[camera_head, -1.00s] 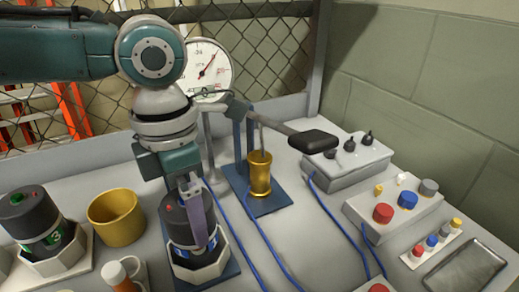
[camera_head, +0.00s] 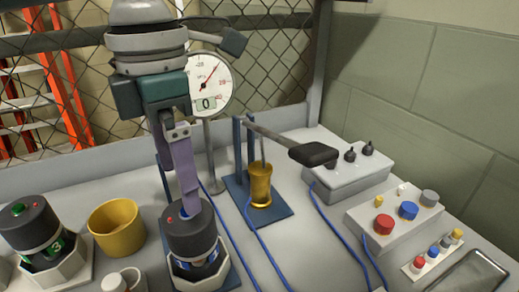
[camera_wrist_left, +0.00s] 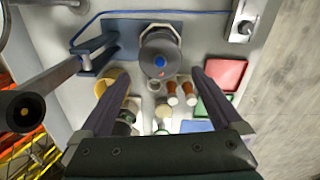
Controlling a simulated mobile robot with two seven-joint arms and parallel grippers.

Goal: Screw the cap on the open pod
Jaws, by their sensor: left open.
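The middle pod (camera_head: 196,264), with a dark round cap (camera_head: 190,238) on top, stands in a pale holder. The cap carries a small red light and a blue centre, partly hidden by a finger. In the left wrist view the cap (camera_wrist_left: 160,62) lies between and beyond the fingers. My left gripper (camera_head: 178,200) is open, pointing down at the cap, its purple fingertip overlapping the cap's far edge; I cannot tell whether it touches. A second dark-capped pod (camera_head: 42,245), marked 3 and with a green light, stands at the left. My right gripper is out of view.
A yellow cup (camera_head: 117,232) stands between the pods, with a white mug (camera_head: 122,280) in front. A brass cylinder (camera_head: 260,185) on a blue stand, with a black-handled lever (camera_head: 312,154), stands right of the gripper. Blue cables cross the table towards the button boxes (camera_head: 400,215).

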